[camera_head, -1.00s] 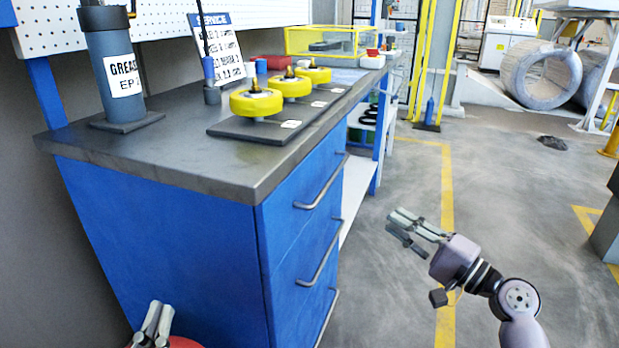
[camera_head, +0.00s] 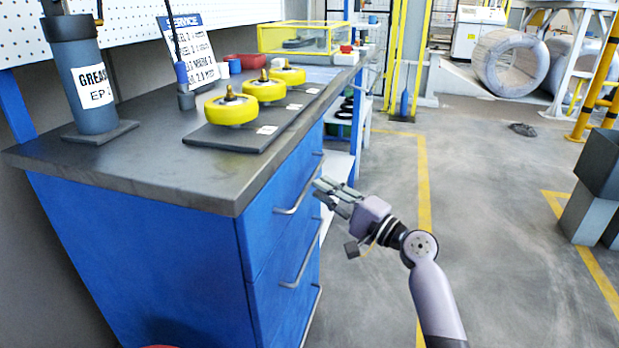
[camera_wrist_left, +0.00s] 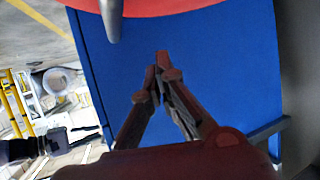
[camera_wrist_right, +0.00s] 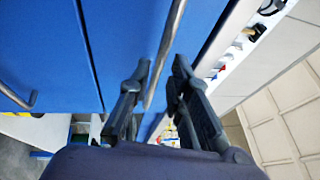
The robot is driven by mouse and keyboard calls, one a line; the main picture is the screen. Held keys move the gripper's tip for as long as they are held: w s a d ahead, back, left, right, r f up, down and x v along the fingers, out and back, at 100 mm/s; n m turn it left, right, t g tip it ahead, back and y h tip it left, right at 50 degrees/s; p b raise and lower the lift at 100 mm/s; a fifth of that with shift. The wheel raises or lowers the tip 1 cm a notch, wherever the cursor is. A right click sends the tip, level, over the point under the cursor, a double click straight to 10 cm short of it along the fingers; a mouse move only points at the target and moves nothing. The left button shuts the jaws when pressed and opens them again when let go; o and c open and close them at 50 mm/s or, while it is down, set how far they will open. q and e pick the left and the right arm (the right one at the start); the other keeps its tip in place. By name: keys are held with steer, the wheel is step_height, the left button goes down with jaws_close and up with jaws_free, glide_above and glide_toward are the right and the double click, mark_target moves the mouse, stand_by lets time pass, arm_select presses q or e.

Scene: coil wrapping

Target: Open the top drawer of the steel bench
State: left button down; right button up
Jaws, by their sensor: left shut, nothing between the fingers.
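The steel bench has blue drawer fronts and a dark worktop (camera_head: 150,165). Its top drawer (camera_head: 262,235) is closed, with a grey bar handle (camera_head: 301,192). My right gripper (camera_head: 322,192) is beside the top handle's far part in the head view. In the right wrist view my right gripper (camera_wrist_right: 163,68) is open, with a grey handle bar (camera_wrist_right: 168,40) showing between its fingers; I cannot tell whether they touch it. My left gripper (camera_wrist_left: 160,62) is shut and empty before a blue panel (camera_wrist_left: 225,70) in the left wrist view, and outside the head view.
Lower drawer handles (camera_head: 302,262) stick out below. A grease cylinder (camera_head: 90,85) and yellow wheels on a dark board (camera_head: 230,140) stand on the worktop. The floor (camera_head: 480,220) right of the bench is open. Grey blocks (camera_head: 590,205) stand at the far right.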

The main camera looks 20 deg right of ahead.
mark_target(310, 179)
steer(key=x, duration=0.5)
jaws_close()
stand_by(0.7)
